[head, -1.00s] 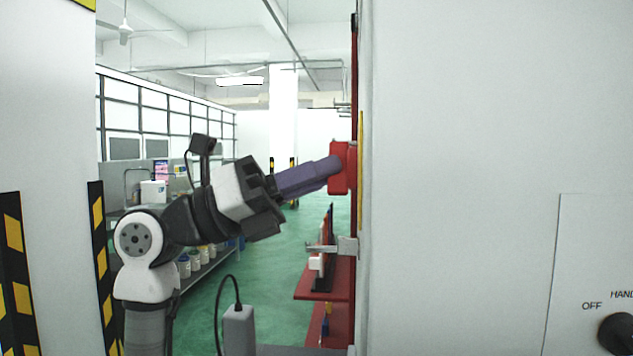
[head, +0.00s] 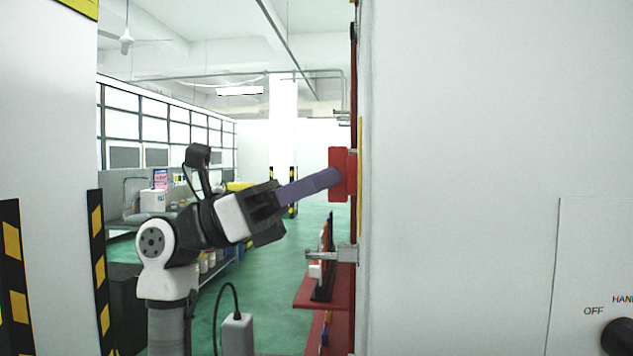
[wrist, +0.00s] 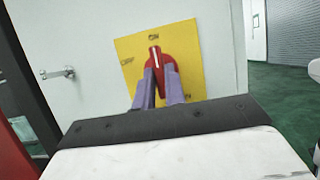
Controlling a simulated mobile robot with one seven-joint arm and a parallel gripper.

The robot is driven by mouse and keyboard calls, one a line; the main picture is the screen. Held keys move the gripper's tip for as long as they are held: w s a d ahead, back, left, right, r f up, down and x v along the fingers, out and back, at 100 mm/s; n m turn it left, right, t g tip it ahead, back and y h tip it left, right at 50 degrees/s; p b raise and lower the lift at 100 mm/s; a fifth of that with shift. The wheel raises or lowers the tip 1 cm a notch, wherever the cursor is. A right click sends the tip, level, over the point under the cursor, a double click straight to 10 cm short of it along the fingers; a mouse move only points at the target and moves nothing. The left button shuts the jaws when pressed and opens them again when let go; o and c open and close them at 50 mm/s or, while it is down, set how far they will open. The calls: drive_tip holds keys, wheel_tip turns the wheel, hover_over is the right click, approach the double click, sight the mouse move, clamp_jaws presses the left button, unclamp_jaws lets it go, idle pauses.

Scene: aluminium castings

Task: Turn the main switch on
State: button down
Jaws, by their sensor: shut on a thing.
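The main switch is a red rotary handle with a white line, on a yellow plate (wrist: 188,50) in the wrist view. The red handle (wrist: 155,58) stands nearly upright in that picture, its white line toward the top label; the small labels are hard to read for sure. My gripper (wrist: 162,82) has its two purple fingers shut on the handle, one on each side. In the head view my gripper (head: 333,178) reaches right to the red switch body (head: 343,174), seen edge-on at the cabinet face. The fingertips' contact is partly hidden there.
A metal latch (wrist: 60,73) sticks out of the cabinet door, left of the plate; it shows below the switch in the head view (head: 335,254). A black knob (head: 618,337) is on the near panel. A striped pillar stands at left. Green floor lies open beyond.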

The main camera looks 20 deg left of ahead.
drive_tip(key=c, duration=1.5)
unclamp_jaws()
drive_tip(key=shift+o, duration=0.2)
drive_tip(key=shift+a, duration=0.1)
drive_tip(key=b+v, duration=0.1)
drive_tip(key=v, duration=1.2)
drive_tip(key=shift+a+b, duration=0.3)
drive_tip(key=shift+b, duration=0.1)
drive_tip(key=shift+s+f, duration=0.1)
